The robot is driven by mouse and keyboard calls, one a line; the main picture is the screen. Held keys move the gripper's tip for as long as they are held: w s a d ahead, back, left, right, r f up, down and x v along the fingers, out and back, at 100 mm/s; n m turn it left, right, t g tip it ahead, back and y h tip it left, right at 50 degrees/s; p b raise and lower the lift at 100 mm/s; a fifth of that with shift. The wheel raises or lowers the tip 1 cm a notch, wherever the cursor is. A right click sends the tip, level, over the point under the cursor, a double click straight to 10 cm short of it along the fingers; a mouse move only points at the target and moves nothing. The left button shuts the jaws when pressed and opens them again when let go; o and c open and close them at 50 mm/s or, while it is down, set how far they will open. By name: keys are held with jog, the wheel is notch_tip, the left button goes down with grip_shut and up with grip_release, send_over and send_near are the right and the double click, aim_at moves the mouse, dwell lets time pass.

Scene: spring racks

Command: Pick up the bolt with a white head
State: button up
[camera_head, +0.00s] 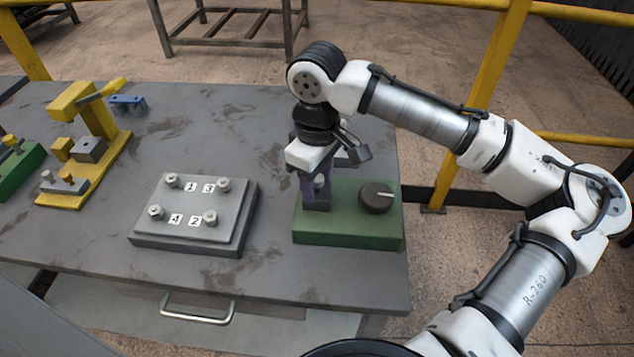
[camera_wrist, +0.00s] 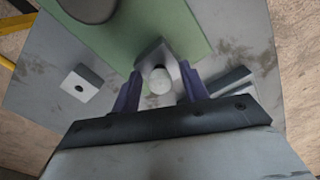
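A bolt with a round white head (camera_wrist: 159,86) shows in the wrist view, in front of a grey holder (camera_wrist: 152,56) on a green base (camera_wrist: 175,25). My gripper (camera_wrist: 161,73) has one purple finger on each side of the head. The fingers stand apart, and a gap shows between them and the head. In the head view my gripper (camera_head: 317,187) points down over the left part of the green base (camera_head: 345,234). The fingers largely hide the bolt and holder there.
A dark round knob (camera_head: 376,196) stands on the green base, right of my gripper. A grey plate (camera_head: 165,225) with several bolts and number labels lies to the left. A yellow fixture (camera_head: 100,120) and a blue piece (camera_head: 128,103) stand farther left. Bare table lies between.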

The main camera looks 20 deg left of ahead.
grip_shut()
